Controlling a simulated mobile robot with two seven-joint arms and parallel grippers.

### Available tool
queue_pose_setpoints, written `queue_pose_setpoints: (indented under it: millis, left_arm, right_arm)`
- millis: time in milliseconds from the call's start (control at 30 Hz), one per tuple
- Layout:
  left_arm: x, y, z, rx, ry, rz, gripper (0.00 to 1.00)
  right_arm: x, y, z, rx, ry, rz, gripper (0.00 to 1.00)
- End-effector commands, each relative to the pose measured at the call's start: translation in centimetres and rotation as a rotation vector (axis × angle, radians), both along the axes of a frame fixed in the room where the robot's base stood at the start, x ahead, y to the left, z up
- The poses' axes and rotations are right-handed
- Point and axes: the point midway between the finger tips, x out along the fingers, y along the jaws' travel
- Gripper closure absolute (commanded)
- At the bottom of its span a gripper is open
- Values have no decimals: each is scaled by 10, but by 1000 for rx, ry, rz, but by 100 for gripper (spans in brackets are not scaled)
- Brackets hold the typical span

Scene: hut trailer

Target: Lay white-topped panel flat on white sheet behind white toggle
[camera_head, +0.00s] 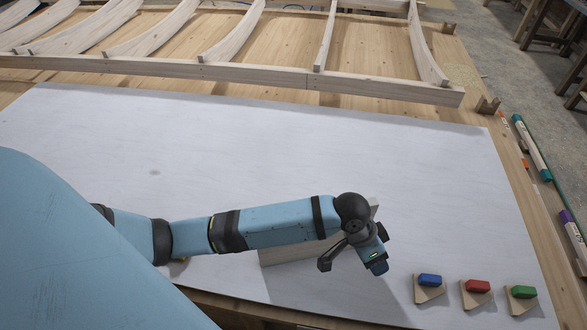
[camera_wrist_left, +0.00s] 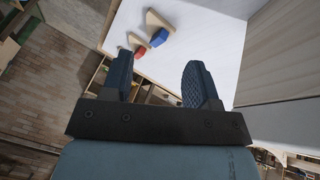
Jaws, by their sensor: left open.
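The white sheet (camera_head: 150,130) lies flat on the table. A panel (camera_head: 290,252) stands on it behind my left forearm and wrist, which hide part of it. In the left wrist view the panel (camera_wrist_left: 290,50) rises close at the right, with a wood-grained face and a white edge (camera_wrist_left: 285,120). My left gripper (camera_head: 352,265) is open, in front of the panel's right end. Its two fingers (camera_wrist_left: 158,82) show apart with nothing between them. I cannot make out a white toggle. My right gripper is not in view.
Blue (camera_head: 430,280), red (camera_head: 478,286) and green (camera_head: 523,292) blocks sit on wooden wedges at the sheet's front right. A ribbed wooden frame (camera_head: 230,70) lies along the back. Markers (camera_head: 532,147) lie by the right edge. The sheet's middle is clear.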

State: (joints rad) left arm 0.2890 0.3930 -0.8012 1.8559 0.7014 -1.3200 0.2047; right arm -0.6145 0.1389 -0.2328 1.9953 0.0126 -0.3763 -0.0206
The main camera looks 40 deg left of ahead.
Motion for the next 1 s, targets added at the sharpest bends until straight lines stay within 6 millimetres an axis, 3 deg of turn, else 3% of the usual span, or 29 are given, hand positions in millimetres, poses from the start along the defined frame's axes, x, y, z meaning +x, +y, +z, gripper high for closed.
queue_pose_setpoints:
  millis: [100,233,433,633,800,1000]
  left_arm:
    - [-17,-5,-21,-124,-104,111,46]
    - [-33,10,-40,-194,-243,243,46]
    - [-75,64,-67,-172,-457,423,46]
    - [-118,114,-81,-79,-606,496,46]
    - [-132,129,-82,-44,-652,507,46]
    - [-132,129,-82,-42,-655,505,46]
  right_arm:
    - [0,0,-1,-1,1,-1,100]
    - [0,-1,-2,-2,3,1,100]
    - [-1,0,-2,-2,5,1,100]
    - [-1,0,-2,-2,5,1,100]
    - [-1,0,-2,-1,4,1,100]
    - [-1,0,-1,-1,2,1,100]
